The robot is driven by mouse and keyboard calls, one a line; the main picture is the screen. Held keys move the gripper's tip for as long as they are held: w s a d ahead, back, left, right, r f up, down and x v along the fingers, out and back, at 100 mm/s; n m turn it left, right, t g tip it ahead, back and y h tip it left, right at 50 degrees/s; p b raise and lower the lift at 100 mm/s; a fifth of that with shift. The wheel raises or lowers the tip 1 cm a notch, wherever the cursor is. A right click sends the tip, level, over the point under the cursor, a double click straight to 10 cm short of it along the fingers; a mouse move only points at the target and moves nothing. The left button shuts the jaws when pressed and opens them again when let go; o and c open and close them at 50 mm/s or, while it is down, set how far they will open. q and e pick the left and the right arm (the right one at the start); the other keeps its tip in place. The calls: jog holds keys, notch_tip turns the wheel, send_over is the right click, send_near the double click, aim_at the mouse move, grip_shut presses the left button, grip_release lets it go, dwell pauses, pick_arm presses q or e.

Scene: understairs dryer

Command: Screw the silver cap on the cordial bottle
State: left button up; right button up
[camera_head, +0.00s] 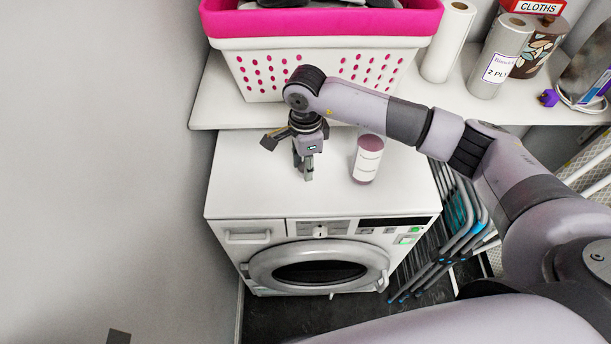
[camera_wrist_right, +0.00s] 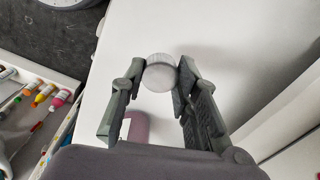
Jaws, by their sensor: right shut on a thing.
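The silver cap (camera_wrist_right: 161,72) is a small ribbed disc between the fingertips of my right gripper (camera_wrist_right: 160,80), which is shut on it. In the head view my right gripper (camera_head: 306,172) points down over the white dryer top, and the cap is hard to make out there. A mauve cylinder with a white label, which I take for the cordial bottle (camera_head: 367,160), stands upright to the right of the gripper, apart from it. Part of it shows in the right wrist view (camera_wrist_right: 138,124), partly hidden by a finger.
The white dryer (camera_head: 240,205) has free room on its top left. Behind it, a shelf (camera_head: 212,108) holds a pink-rimmed basket (camera_head: 320,25) and paper rolls (camera_head: 447,42). Folded racks (camera_head: 460,230) stand right of the dryer. A grey wall (camera_head: 90,150) is at left.

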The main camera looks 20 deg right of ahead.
pick_arm(q)
notch_tip(320, 180, down, 4)
jog(key=b, duration=0.3)
jog(key=shift+r, duration=0.25)
pick_arm(e)
notch_tip(320, 180, up, 15)
jog(key=shift+f, duration=0.2)
pick_arm(q)
jog(key=shift+o, duration=0.4)
